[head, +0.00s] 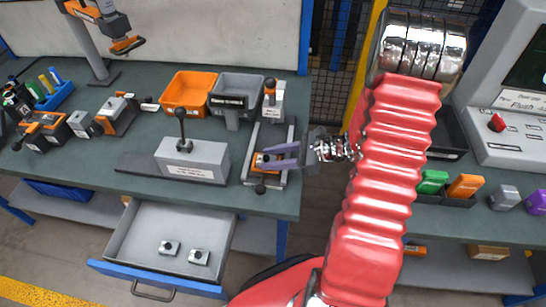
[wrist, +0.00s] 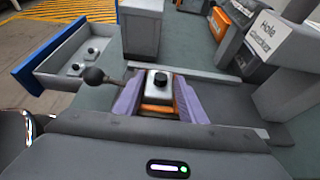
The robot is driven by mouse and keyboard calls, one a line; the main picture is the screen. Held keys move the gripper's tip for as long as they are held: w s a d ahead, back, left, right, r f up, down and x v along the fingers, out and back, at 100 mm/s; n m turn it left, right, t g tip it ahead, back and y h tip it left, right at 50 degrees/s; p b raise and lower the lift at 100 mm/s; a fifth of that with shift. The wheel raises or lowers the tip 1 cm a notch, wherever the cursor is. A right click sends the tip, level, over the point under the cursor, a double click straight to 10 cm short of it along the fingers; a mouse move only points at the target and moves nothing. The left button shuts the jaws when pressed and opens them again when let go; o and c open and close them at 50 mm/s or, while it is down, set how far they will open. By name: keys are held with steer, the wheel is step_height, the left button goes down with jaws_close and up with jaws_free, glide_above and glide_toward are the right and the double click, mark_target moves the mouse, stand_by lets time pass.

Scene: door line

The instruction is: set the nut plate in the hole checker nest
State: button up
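The nut plate (wrist: 157,84) is a small grey block with a black round nut on top. My gripper (head: 263,158) has purple fingers, one on each side of the plate. In the wrist view the fingers (wrist: 158,95) lie close along its sides and look shut on it. The plate is level, at an orange part (wrist: 158,109) of the hole checker (head: 249,178), a grey fixture on the bench. Whether it rests fully in the nest is hidden. The "Hole checker" label (wrist: 265,38) is at the right in the wrist view.
A black ball handle (wrist: 95,76) stands close beside the left finger. A grey block with a lever (head: 190,160) is left of the fixture. The open drawer (head: 130,235) holds two similar plates. Orange (head: 187,90) and grey bins (head: 238,84) stand behind.

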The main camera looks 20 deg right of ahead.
steer(key=o, duration=0.4)
steer(key=shift+c, duration=0.2)
steer(key=shift+s+d+r, duration=0.1)
steer(key=shift+r, duration=0.05)
steer(key=v, duration=1.1)
steer(key=shift+s+d, duration=0.25)
steer(key=shift+s, duration=0.05)
steer(key=shift+r, duration=0.1)
